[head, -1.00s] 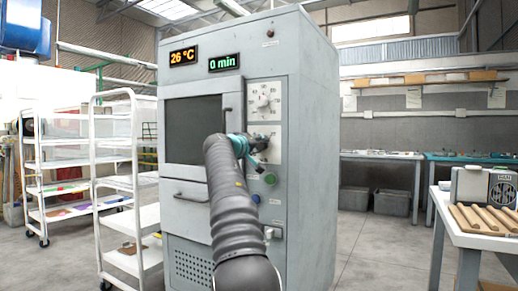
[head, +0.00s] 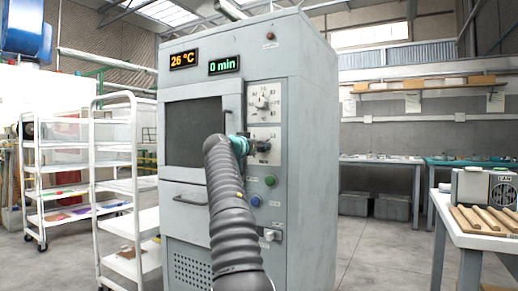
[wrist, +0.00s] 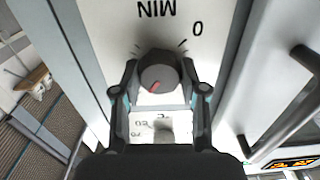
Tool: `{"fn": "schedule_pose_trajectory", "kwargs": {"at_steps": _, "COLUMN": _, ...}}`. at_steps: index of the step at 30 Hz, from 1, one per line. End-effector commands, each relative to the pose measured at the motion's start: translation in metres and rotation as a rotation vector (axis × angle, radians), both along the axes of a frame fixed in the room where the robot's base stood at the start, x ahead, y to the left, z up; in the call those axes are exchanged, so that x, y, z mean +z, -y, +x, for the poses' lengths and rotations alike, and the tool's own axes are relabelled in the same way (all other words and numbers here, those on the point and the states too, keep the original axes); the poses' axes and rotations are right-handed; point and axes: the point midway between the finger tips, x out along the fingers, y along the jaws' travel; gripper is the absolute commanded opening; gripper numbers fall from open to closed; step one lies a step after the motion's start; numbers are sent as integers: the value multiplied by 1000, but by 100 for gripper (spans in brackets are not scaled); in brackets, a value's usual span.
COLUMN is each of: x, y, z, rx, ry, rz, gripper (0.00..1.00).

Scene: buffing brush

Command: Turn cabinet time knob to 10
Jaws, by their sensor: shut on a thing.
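The grey cabinet (head: 308,150) stands in the middle of the head view. Its green display (head: 224,65) reads 0 min. The time knob (wrist: 157,72) shows in the wrist view, round and dark with a red mark, below upside-down "MIN" and "0" lettering. The red mark points toward the lower left of that picture. My gripper (wrist: 160,92) is shut on the time knob, one finger on each side. In the head view, my gripper (head: 256,145) is at the lower dial panel and hides most of this knob.
A second knob (head: 263,102) sits above on the panel and also shows in the wrist view (wrist: 165,131). Green (head: 270,181) and blue (head: 255,201) buttons lie below. The door handle is left of the panel.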

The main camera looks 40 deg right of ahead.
Motion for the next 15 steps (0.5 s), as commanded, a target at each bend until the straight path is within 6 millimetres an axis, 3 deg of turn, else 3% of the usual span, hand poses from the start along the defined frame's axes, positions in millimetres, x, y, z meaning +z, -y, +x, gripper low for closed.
{"fn": "schedule_pose_trajectory", "kwargs": {"at_steps": 15, "x": -2, "y": 1, "z": 0, "rx": -3, "ry": 93, "rz": 43, "gripper": 8}}
